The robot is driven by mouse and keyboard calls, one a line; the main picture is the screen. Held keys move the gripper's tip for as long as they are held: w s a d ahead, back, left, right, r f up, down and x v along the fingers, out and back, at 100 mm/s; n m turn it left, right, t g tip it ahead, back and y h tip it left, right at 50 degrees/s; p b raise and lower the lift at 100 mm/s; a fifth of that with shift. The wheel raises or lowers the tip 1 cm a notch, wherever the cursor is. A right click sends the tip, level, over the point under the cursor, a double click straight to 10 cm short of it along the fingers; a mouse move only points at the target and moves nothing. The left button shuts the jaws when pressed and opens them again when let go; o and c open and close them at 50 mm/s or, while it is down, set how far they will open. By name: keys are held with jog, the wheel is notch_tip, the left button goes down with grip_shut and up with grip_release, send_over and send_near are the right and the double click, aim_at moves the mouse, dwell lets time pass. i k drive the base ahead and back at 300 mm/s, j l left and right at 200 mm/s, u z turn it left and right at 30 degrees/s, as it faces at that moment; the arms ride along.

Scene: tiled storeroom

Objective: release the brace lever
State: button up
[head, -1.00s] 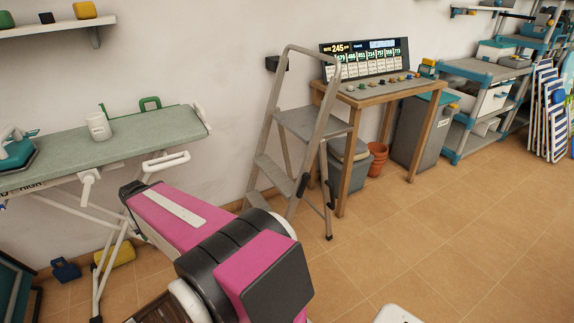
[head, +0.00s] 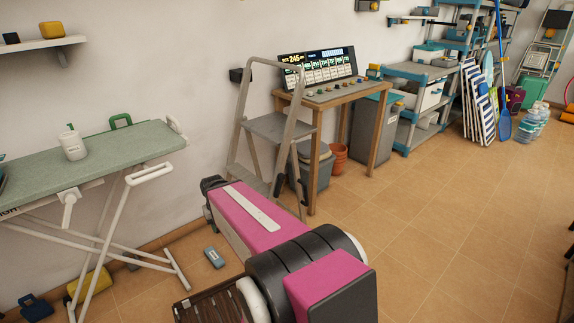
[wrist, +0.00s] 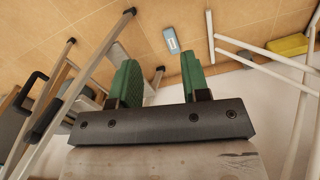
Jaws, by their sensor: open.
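The grey metal stepladder (head: 270,127) stands open near the wall in the head view. A small dark lever-like part (head: 277,185) shows on its near side, partly close behind my arm; I take it for the brace lever. In the wrist view the ladder's legs run along the left, with a black bent part (wrist: 30,88) on them; I cannot tell if it is the same lever. My gripper (wrist: 158,62) is open, its two green fingers apart with nothing between them. It is clear of the ladder. The head view does not show the fingers.
A small blue item (head: 214,257) lies on the floor. A wooden table (head: 314,140) with a display stands right of the ladder. Floor at right is free.

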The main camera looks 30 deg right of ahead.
aim_at(281, 177)
jog(key=i+z, duration=0.3)
jog(key=i+l+z, duration=0.1)
jog(key=z, duration=0.25)
jog(key=k+l+z, duration=0.2)
jog(key=k+l, duration=0.15)
